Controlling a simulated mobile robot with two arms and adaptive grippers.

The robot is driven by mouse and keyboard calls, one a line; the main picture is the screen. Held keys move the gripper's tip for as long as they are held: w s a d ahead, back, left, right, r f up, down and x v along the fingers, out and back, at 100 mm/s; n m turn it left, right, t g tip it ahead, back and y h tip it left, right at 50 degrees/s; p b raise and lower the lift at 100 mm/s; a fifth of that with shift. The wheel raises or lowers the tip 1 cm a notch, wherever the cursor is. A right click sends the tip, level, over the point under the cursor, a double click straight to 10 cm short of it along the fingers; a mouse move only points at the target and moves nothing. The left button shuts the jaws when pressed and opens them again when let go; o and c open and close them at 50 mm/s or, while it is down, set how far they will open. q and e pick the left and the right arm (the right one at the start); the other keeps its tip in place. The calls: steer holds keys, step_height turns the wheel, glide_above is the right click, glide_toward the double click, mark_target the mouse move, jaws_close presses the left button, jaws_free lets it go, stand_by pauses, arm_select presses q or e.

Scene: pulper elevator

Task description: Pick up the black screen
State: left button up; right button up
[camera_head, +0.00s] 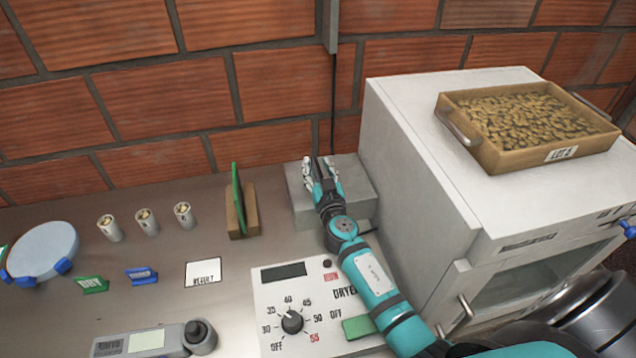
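I cannot make out a separate black screen for certain. A thin green panel (237,192) stands nearly edge-on in a wooden holder (250,216) on the counter. The dryer control panel (265,312) has a small dark display (284,271). My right gripper (321,163) is over the grey block (358,186) at the back of the counter, right of the green panel. Dark shapes show between its pale fingers; whether they are finger parts or a held thing is unclear. My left gripper is out of view.
A white oven-like box (420,150) stands close right of my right arm, with a tray of beans (462,101) on top. Several small cups (147,222), a round pale-blue dish (42,250) and a meter (145,341) are at left. A brick wall is behind.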

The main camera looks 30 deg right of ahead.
steer(key=shift+s, duration=0.1)
steer(key=shift+c, duration=0.8)
jaws_close()
